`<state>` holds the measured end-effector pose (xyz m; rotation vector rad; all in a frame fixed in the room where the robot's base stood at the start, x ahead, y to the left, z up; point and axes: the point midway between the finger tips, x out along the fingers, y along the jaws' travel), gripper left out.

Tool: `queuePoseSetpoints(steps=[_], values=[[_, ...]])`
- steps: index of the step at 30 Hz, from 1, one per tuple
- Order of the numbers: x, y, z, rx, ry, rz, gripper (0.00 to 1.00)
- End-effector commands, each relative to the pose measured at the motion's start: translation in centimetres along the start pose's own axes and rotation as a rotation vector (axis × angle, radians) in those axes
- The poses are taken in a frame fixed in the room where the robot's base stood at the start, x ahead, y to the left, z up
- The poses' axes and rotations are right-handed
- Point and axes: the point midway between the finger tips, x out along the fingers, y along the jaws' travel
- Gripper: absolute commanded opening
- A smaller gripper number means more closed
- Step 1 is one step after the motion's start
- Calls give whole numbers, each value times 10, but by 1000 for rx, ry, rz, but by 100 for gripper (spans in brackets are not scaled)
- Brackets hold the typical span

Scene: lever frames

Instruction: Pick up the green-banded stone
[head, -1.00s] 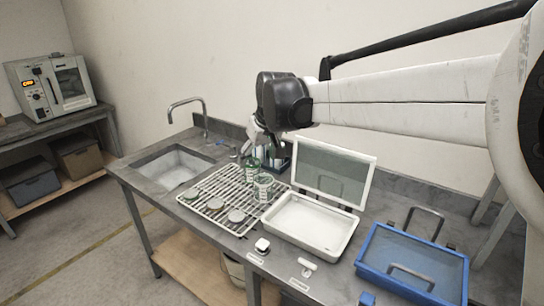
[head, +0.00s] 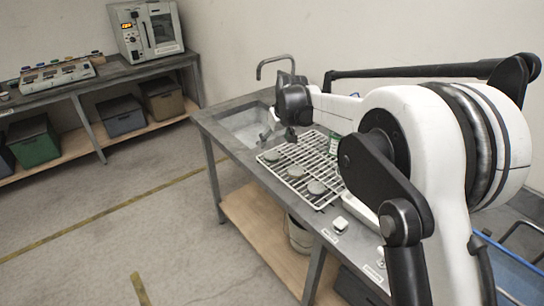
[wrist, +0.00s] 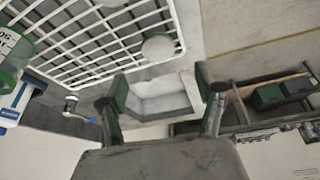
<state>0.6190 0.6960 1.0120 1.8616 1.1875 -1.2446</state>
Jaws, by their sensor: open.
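Three round grey stones lie on the white wire rack (head: 322,148) in the head view: one near the sink (head: 271,155), a middle one (head: 295,172) and a near one (head: 316,187). No green band can be made out on any of them at this size. In the wrist view a pale round stone (wrist: 158,47) lies on the rack, and part of another (wrist: 110,3) shows at the top edge. My gripper (wrist: 163,105) is open and empty, its fingers apart, with the sink basin behind them. In the head view it hangs near the sink, beyond the stones.
The sink (head: 250,126) and tap (head: 275,63) are at the bench's far end. A side bench (head: 100,76) with an oven (head: 146,30) stands at the left. The floor between is clear.

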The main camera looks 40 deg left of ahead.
Motion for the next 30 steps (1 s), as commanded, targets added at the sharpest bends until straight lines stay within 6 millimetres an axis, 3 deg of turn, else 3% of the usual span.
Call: queuePoseSetpoints(steps=[3, 13, 21, 30], values=[[19, 0, 0, 0, 0, 0, 67], [41, 1, 1, 1, 0, 0, 67], [76, 2, 4, 0, 0, 0, 67], [85, 3, 5, 1, 0, 0, 67]])
